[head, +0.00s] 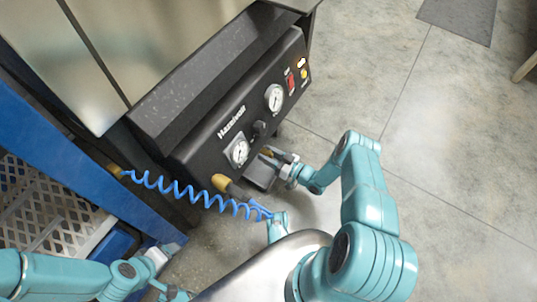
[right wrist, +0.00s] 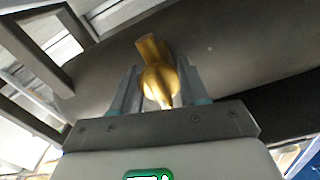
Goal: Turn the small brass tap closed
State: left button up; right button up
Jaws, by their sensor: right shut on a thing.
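The small brass tap (right wrist: 158,80) shows in the right wrist view between the two fingers of my right gripper (right wrist: 157,88). The fingers are shut on it, one on each side. In the head view my right gripper (head: 267,163) is at the lower front of the black control panel (head: 222,150), just right of the lower gauge; it mostly hides the tap there. My left gripper (head: 172,248) is low at the left, beside the blue frame, away from the tap. Its fingers are too small and unclear to judge.
The panel carries two round gauges (head: 240,152) and a red switch (head: 291,84). A blue frame (head: 75,160) with mesh stands left. Floor (head: 440,150) at right is clear.

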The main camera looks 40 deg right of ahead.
jog(key=shift+r, duration=0.1)
jog(key=o, duration=1.1)
jog(key=shift+c, duration=0.2)
jog(key=v, duration=1.6)
jog(key=shift+s, duration=0.2)
jog(key=shift+s+d, duration=0.1)
